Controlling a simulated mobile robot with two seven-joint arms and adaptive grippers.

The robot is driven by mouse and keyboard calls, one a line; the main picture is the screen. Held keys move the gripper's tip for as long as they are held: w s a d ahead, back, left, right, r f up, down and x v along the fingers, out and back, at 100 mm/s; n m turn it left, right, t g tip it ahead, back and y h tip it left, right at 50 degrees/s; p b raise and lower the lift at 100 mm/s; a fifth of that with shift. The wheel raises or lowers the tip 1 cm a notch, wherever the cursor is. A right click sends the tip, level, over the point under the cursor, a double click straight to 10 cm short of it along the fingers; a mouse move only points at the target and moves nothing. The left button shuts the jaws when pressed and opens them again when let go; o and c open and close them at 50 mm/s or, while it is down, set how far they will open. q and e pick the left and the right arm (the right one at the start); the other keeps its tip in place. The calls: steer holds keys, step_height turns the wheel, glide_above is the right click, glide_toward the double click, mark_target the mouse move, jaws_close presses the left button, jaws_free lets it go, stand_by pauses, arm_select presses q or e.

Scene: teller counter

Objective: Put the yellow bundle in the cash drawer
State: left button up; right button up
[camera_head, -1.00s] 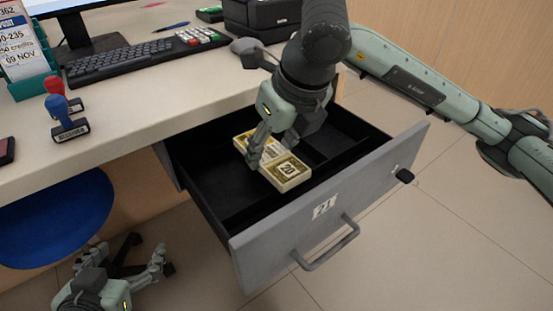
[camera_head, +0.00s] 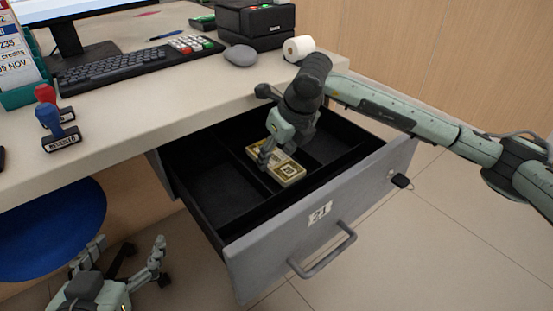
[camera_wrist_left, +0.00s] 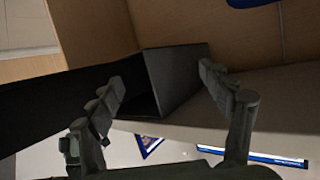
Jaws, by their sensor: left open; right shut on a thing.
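The cash drawer (camera_head: 270,252) is pulled open below the counter, with a grey front, a handle and black inner dividers. My right gripper (camera_head: 268,158) is shut on the yellow bundle (camera_head: 290,172), a banded stack of notes. The bundle is inside the drawer's outline, near a divider in the middle; I cannot tell whether it touches the drawer floor. My left gripper (camera_head: 130,245) is open and empty, low at the left below the counter. Its two spread fingers also show in the left wrist view (camera_wrist_left: 160,85).
The counter (camera_head: 120,125) carries a keyboard (camera_head: 115,68), two stamps (camera_head: 58,135), a grey mouse (camera_head: 240,55), a paper roll (camera_head: 299,47) and a black device (camera_head: 258,25). A blue stool (camera_head: 50,220) stands at the left. The drawer's left compartment (camera_head: 215,185) is empty.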

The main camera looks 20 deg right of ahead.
steer(key=shift+f, duration=0.65)
arm_select(q)
steer(key=shift+d+r, duration=0.25)
steer(key=shift+d, duration=0.15)
arm_select(e)
steer(key=shift+f, duration=0.1)
steer(key=o, duration=1.2)
arm_select(q)
steer(key=shift+w+d+r+t, duration=0.1)
steer(key=shift+w+r+t, duration=0.05)
steer(key=shift+r+t, duration=0.2)
steer(key=a+f, duration=0.1)
steer(key=s+a+f+g, duration=0.1)
steer(key=f, duration=0.1)
steer(key=a+f+g+y, duration=0.1)
steer(key=shift+s+a+f+g+p, duration=0.15)
steer(key=shift+s+g+p, duration=0.1)
steer(key=shift+s+p, duration=0.15)
arm_select(e)
steer(key=v, duration=1.2)
